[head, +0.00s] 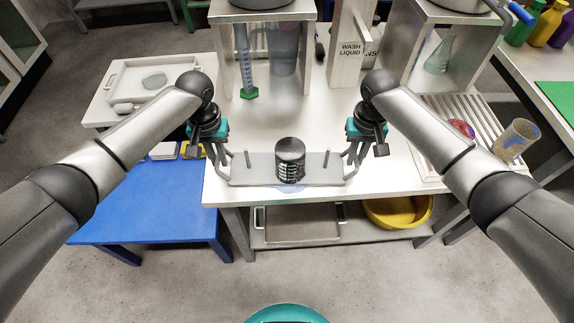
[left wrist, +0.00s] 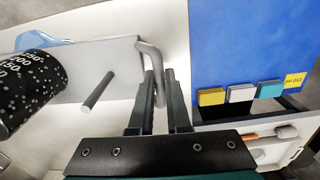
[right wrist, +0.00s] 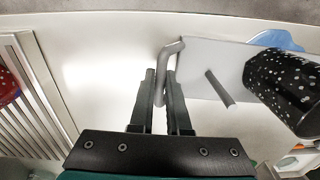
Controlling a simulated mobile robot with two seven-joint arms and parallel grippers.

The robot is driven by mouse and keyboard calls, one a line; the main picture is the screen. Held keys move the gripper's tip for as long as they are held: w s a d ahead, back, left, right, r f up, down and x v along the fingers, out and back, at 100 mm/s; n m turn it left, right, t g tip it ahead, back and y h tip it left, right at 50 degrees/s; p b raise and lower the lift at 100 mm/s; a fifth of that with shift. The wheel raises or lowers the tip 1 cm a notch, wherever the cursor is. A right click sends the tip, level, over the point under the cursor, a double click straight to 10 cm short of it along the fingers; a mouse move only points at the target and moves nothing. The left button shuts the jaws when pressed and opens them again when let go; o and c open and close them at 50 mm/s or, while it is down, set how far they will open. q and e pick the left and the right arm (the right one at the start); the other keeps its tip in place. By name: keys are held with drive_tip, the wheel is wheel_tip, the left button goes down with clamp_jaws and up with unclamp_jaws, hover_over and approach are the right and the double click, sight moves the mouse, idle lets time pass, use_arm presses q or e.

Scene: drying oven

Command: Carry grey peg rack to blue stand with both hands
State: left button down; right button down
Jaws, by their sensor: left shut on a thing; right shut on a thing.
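The grey peg rack (head: 258,168) is a flat plate with upright pegs and a bent handle at each end. It is at the front edge of the white table; I cannot tell whether it touches the top. A black speckled cylinder (head: 290,160) stands at its middle. My left gripper (head: 221,171) is shut on the rack's left handle, which shows between the fingers in the left wrist view (left wrist: 158,75). My right gripper (head: 355,171) is shut on the right handle, seen in the right wrist view (right wrist: 160,80). The blue stand (head: 150,205) is low, left of the table.
Small coloured blocks (left wrist: 240,93) lie along the blue stand's back edge; its front is clear. A green-based cylinder (head: 243,65) stands behind the rack. A slatted drainer (head: 465,115) and a beaker (head: 517,139) are at right. A yellow basin (head: 398,211) sits on the lower shelf.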

use_arm(q)
drive_tip(key=shift+r, duration=0.15)
use_arm(e)
drive_tip(key=shift+r, duration=0.2)
